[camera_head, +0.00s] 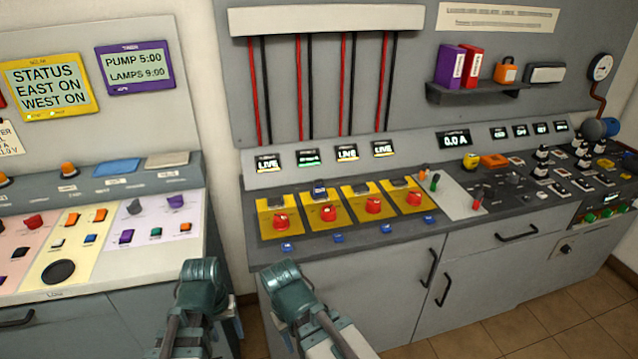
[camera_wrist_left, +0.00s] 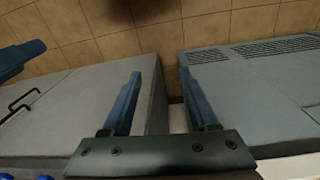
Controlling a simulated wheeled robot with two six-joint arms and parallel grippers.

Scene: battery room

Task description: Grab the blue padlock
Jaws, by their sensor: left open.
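A small dark-blue block (camera_head: 319,187) at the back of the second yellow switch plate may be the blue padlock; it is too small to be sure. My left gripper shows in the left wrist view (camera_wrist_left: 159,90), with its two blue fingers apart and nothing between them. In the head view, my left gripper (camera_head: 233,312) is partly hidden behind its arm, low in front of the gap between the consoles. My right arm's wrist (camera_head: 285,285) is beside it. A blue finger at the left edge of the wrist view appears to be my right gripper (camera_wrist_left: 20,60).
Four-switch row aside, small blue tags (camera_head: 337,238) line the right console's (camera_head: 400,255) front edge. The left console (camera_head: 120,275) stands close by. A shelf (camera_head: 478,92) holds binders and an orange padlock (camera_head: 506,70). Tiled floor (camera_head: 500,335) is clear at lower right.

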